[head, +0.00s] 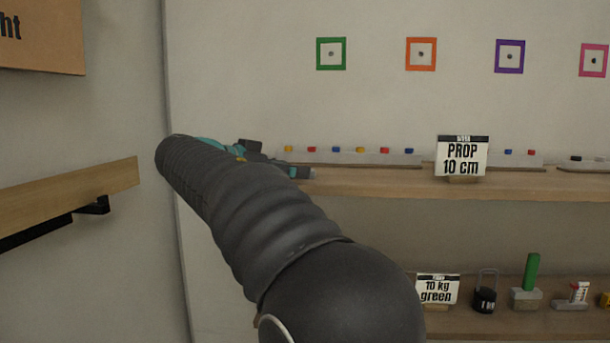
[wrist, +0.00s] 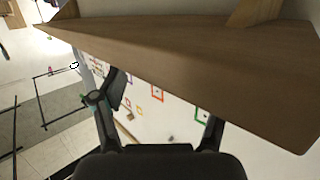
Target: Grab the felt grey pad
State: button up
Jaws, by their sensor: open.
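I cannot make out a felt grey pad in either view. My gripper (head: 278,160) shows in the head view at the left end of the upper wooden shelf (head: 380,183), largely hidden behind my dark arm. In the wrist view my gripper (wrist: 160,112) is open, with its two dark fingers apart and nothing seen between them. A broad wooden board (wrist: 190,50) fills the top of the wrist view, close to the fingers. I cannot tell whether the gripper touches it.
Small coloured pieces stand on a pale strip (head: 370,159) on the upper shelf, left of a "PROP 10 cm" sign (head: 462,157). A wooden rail (head: 70,201) is at left.

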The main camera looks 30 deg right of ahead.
jog(key=shift+x, duration=1.2)
jog(key=c, duration=0.8)
